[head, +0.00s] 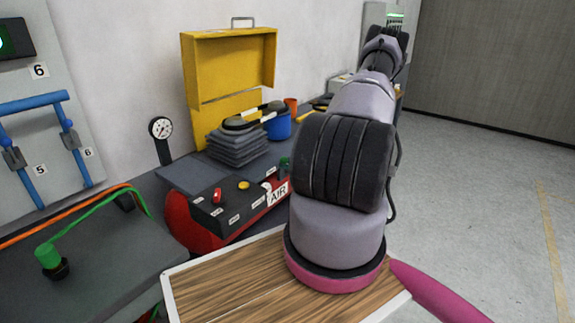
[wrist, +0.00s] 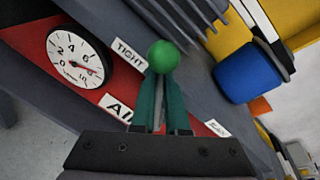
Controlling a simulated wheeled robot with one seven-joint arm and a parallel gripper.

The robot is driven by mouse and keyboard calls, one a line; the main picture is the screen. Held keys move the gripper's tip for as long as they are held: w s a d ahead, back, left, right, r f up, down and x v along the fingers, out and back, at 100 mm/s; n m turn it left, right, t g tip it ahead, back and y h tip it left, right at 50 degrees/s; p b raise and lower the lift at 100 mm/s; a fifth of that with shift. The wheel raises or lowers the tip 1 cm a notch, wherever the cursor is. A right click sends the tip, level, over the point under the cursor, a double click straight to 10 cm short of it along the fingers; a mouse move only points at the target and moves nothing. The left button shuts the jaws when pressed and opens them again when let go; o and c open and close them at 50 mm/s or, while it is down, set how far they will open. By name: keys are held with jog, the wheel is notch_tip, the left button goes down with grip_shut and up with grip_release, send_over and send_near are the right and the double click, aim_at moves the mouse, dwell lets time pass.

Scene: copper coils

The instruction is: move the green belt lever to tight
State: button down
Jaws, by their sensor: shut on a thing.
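The green round knob of the belt lever (wrist: 163,56) shows in the wrist view, just right of the white TIGHT label (wrist: 128,52). My gripper (wrist: 163,88) is shut on the lever, its two dark green fingers on either side just below the knob. The lever's shaft is mostly hidden between the fingers. A second white label (wrist: 217,128) lies to the right of the fingers, too small to read. In the head view my arm hides the gripper.
A dial gauge (wrist: 78,60) sits on the red AIR panel (wrist: 75,92) left of the gripper. A blue cup (wrist: 248,72) stands to the right. In the head view, a yellow case (head: 235,60), stacked grey plates (head: 237,147) and a black control box (head: 228,207) crowd the bench.

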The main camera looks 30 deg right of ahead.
jog(key=shift+f, duration=0.1)
jog(key=c, duration=0.9)
grip_release()
jog(key=v, duration=1.1)
jog(key=shift+a, duration=0.1)
jog(key=shift+w, duration=0.1)
